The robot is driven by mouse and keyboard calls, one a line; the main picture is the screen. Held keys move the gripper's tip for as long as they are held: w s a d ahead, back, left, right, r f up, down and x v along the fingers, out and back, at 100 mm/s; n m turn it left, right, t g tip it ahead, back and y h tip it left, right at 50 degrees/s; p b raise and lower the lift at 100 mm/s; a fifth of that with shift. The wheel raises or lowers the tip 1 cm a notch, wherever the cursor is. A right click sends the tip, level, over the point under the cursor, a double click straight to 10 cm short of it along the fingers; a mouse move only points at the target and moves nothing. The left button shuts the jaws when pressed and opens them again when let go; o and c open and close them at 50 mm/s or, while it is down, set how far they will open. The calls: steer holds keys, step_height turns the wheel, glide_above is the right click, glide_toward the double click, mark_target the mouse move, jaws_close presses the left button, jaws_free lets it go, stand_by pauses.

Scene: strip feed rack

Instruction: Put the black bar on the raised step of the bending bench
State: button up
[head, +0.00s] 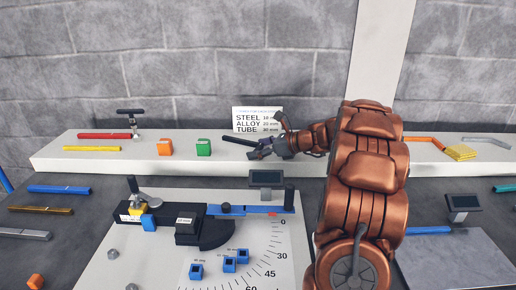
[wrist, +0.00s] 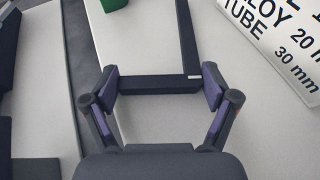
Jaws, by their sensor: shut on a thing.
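The black bar (wrist: 158,84) is bent into an L. One leg spans between my gripper's (wrist: 160,87) purple finger pads, and the other leg runs away from the right pad. In the head view the bar (head: 238,141) points left from my gripper (head: 264,150), which is shut on it. Both are over the long white raised step (head: 90,152) at the back of the bench, in front of the STEEL ALLOY TUBE sign (head: 257,119). I cannot tell whether the bar touches the step.
On the step stand an orange block (head: 165,147), a green block (head: 204,147), red (head: 104,136) and yellow (head: 92,149) bars, and a yellow piece (head: 461,152) at right. The bending jig (head: 190,230) lies in front.

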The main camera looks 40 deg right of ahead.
steer(key=shift+f, duration=0.15)
steer(key=shift+f, duration=0.3)
steer(key=o, duration=1.1)
steer(key=shift+s+a+f, duration=0.1)
steer(key=shift+o, duration=1.4)
steer(key=shift+f, duration=0.15)
steer(key=shift+r, duration=0.35)
steer(key=v, duration=0.8)
steer(key=r+v, duration=0.1)
steer(key=v, duration=0.3)
steer(key=shift+r, duration=0.15)
